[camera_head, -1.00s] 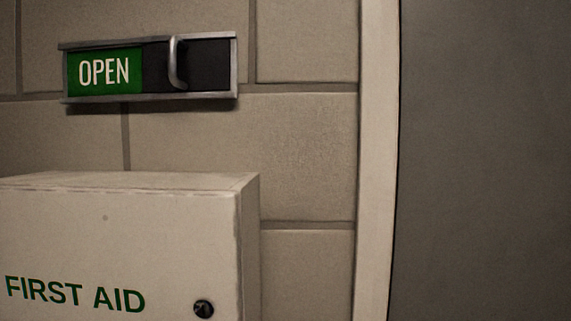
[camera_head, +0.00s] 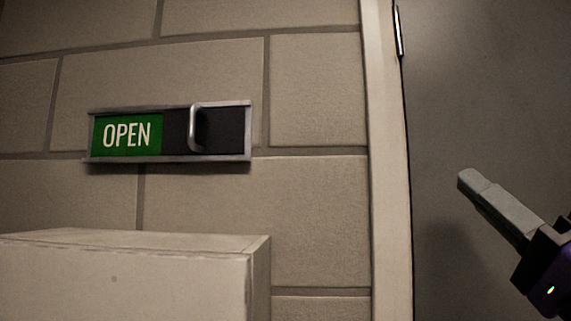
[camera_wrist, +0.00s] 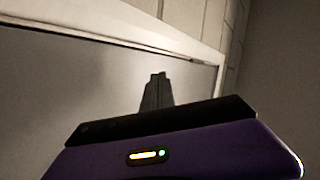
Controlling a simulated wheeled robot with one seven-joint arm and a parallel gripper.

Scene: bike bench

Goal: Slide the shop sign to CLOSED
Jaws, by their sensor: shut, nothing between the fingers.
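The shop sign (camera_head: 170,133) is a flat metal frame on the block wall, at the left of the head view. Its left part shows a green panel (camera_head: 127,133) reading OPEN. To the right of it is a dark slider with an upright metal handle (camera_head: 195,129) near the middle. My gripper (camera_head: 468,178) is at the right of the head view, well right of the sign, in front of the grey door. Its fingers are together and hold nothing. The fingers (camera_wrist: 157,80) also show in the wrist view, pointing away, with no sign visible there.
A white box (camera_head: 120,285) projects from the wall below the sign. A pale door frame (camera_head: 385,170) runs upright between the sign and the grey door (camera_head: 450,110). The wall between the sign and the frame is bare.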

